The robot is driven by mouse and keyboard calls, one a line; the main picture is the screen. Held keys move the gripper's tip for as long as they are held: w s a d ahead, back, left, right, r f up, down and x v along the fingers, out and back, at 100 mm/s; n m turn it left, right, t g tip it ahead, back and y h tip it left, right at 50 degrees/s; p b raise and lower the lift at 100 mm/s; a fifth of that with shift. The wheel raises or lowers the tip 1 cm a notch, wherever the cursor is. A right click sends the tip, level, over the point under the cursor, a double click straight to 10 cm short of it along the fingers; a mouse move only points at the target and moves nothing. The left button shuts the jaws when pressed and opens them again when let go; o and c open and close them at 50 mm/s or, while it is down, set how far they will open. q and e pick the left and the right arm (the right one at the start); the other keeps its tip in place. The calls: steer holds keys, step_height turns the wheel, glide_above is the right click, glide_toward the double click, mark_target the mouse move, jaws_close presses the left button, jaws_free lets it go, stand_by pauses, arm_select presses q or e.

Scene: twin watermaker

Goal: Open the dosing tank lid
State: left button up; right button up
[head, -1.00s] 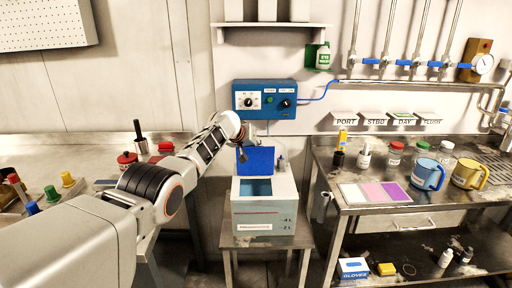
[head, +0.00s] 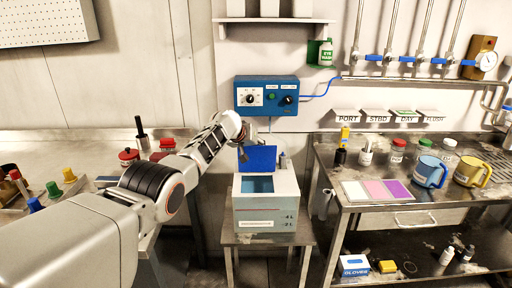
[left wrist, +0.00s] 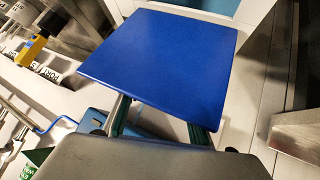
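The dosing tank (head: 264,215) is a pale box on a small metal stand in the head view. Its blue lid (head: 262,159) stands raised, tilted up at the back, and the blue inside shows through the opening. The lid (left wrist: 160,65) fills the middle of the left wrist view. My left gripper (head: 244,153) is at the lid's upper left corner. In the left wrist view its two fingers are spread apart and run behind the lid, which hides their tips. I cannot tell whether they touch it. My right gripper is not in view.
A blue control box (head: 266,95) is on the wall behind the tank. A metal bench (head: 330,165) at right holds mugs, bottles and coloured cards. The left bench (head: 90,150) holds red items and coloured-topped pieces. Narrow gaps lie on both sides of the tank stand.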

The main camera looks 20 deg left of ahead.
arm_select(q)
steer(key=shift+r, duration=0.3)
steer(key=v, duration=1.1)
steer(key=shift+s, duration=0.35)
steer(key=shift+a+r, duration=0.1)
